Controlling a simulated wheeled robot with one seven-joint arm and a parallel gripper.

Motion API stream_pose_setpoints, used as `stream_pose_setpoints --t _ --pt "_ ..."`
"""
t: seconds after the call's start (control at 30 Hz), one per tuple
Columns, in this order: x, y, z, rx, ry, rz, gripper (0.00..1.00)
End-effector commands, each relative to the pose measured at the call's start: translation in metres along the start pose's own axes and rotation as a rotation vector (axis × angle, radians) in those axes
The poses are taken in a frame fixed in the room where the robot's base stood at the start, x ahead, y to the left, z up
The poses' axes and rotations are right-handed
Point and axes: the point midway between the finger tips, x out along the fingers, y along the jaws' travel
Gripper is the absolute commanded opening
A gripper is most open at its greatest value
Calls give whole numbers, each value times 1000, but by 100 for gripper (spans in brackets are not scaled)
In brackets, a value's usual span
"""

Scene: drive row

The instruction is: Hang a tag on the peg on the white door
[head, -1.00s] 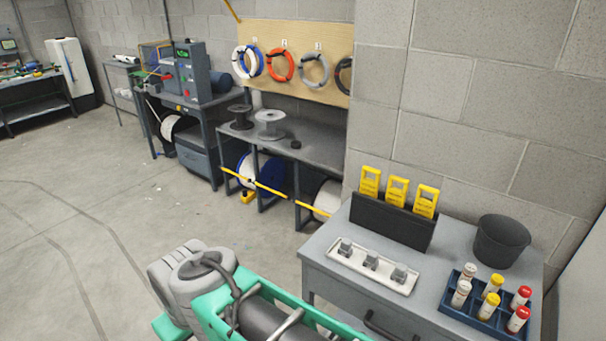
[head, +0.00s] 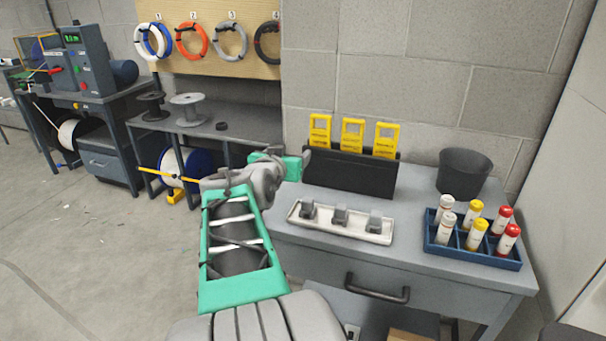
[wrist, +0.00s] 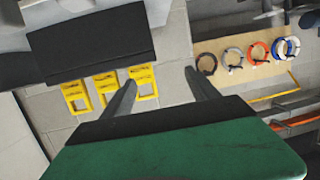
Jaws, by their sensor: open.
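Three yellow tags stand upright in a row in a black holder (head: 350,174) at the back of a grey cabinet top: a left one (head: 320,130), a middle one (head: 352,135) and a right one (head: 386,139). My gripper (head: 300,158) is open and empty, in front of the holder's left end in the head view. I see no peg, and cannot tell whether the pale panel (head: 570,150) at the right edge is the white door.
On the cabinet top (head: 300,230) are a white tray (head: 340,222) of grey blocks, a blue rack (head: 470,250) of capped tubes and a dark bin (head: 464,174). A block wall rises behind. A bench with spools (head: 190,110) stands left; the floor at far left is open.

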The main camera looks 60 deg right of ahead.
Motion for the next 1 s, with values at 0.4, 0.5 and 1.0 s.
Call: stream_pose_setpoints --t 0.4,0.5,1.0 --pt "39 45 -17 23 95 97 69" --pt "53 46 -18 23 95 96 69" --pt "118 51 -22 24 95 93 69"
